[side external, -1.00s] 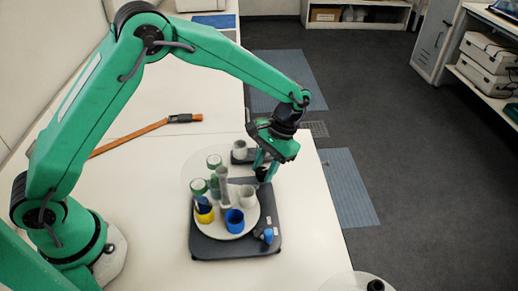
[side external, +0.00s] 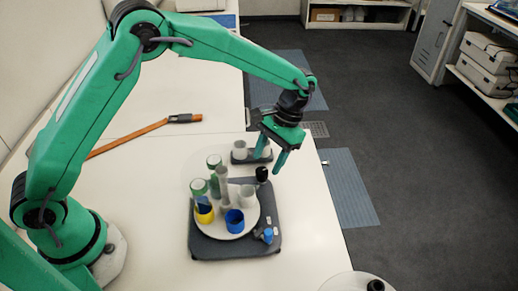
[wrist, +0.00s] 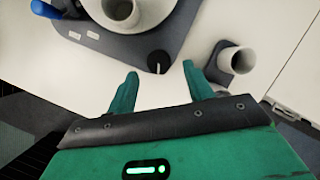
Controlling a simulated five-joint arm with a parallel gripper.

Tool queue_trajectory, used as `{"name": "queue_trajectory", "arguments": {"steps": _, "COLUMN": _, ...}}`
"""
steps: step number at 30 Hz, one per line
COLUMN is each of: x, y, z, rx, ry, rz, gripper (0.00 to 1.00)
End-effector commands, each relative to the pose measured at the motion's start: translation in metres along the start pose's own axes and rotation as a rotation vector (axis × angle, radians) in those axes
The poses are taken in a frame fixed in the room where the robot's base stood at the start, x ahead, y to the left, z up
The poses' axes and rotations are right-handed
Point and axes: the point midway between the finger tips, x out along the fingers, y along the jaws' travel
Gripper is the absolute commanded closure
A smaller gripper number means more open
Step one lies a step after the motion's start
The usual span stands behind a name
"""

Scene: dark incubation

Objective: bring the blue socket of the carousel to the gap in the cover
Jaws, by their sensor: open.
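The carousel is a pale round disc (side external: 225,232) on a dark base plate (side external: 273,208). The blue socket (side external: 235,221) is at the disc's front edge, right of the yellow socket (side external: 204,213). A faint clear cover lies over the carousel; I cannot make out its gap. A black knob (side external: 262,174) stands at the base's far right corner, and shows in the wrist view (wrist: 158,62). My gripper (side external: 268,164) is open and empty above and just behind the knob. In the wrist view, the knob lies just beyond and between the fingertips (wrist: 160,69).
A blue lever piece (side external: 267,235) is at the base's front right. A white cup on a small dark stand (side external: 239,149) is behind the base. The table's right edge is close to the base.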

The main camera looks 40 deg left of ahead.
Motion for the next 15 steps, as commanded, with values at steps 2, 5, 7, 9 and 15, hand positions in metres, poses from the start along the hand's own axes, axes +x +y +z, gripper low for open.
{"name": "queue_trajectory", "arguments": {"steps": 2, "x": -0.012, "y": 0.000, "z": -0.001, "rx": -0.001, "ry": 0.003, "rz": 0.001, "gripper": 0.48}}
{"name": "queue_trajectory", "arguments": {"steps": 5, "x": -0.025, "y": 0.000, "z": -0.001, "rx": -0.001, "ry": 0.003, "rz": 0.001, "gripper": 0.48}}
{"name": "queue_trajectory", "arguments": {"steps": 7, "x": -0.032, "y": 0.000, "z": -0.001, "rx": -0.002, "ry": 0.003, "rz": 0.001, "gripper": 0.48}}
{"name": "queue_trajectory", "arguments": {"steps": 9, "x": -0.038, "y": -0.001, "z": -0.001, "rx": -0.002, "ry": 0.002, "rz": 0.001, "gripper": 0.48}}
{"name": "queue_trajectory", "arguments": {"steps": 15, "x": -0.045, "y": -0.001, "z": 0.000, "rx": -0.002, "ry": 0.001, "rz": 0.001, "gripper": 0.48}}
